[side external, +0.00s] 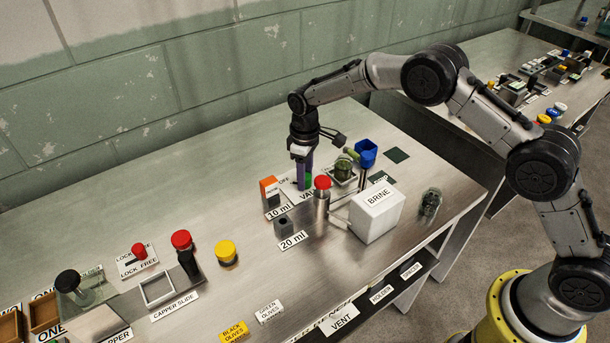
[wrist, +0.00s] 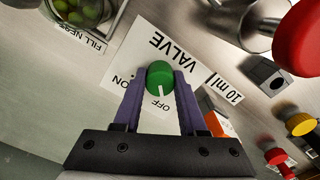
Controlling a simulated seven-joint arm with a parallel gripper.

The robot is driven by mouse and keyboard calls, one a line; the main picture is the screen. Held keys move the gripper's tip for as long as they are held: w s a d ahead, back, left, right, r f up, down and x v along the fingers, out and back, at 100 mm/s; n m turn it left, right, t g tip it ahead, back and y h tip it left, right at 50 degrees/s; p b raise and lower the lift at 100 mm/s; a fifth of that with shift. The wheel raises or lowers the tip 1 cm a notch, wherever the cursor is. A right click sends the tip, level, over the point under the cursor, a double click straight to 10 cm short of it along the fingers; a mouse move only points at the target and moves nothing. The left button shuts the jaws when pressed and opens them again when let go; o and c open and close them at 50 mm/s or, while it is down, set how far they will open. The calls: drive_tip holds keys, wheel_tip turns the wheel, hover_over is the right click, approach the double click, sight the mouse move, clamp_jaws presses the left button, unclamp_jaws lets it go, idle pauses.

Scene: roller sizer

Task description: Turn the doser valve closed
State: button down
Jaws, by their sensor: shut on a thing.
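The doser valve is a round green knob (wrist: 160,73) on a white plate marked VALVE, ON and OFF (wrist: 150,38). A white pointer line on the knob points down in the wrist view, towards the OFF word. My gripper (wrist: 160,78) has its two purple fingers on either side of the knob, shut on it. In the side view my gripper (side external: 304,184) points straight down at the plate, and a bit of the green knob (side external: 309,179) shows beside the fingers.
A red-topped post (side external: 322,197) and the white BRINE box (side external: 378,212) stand close by. An orange block (side external: 269,188) by the 10 ml label, a jar of olives (side external: 344,166) and a blue funnel (side external: 366,153) are also near.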

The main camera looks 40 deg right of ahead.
drive_tip(key=shift+r, duration=0.1)
drive_tip(key=shift+c, duration=2.3)
unclamp_jaws()
wheel_tip(320, 180, up, 14)
drive_tip(key=shift+d, duration=0.1)
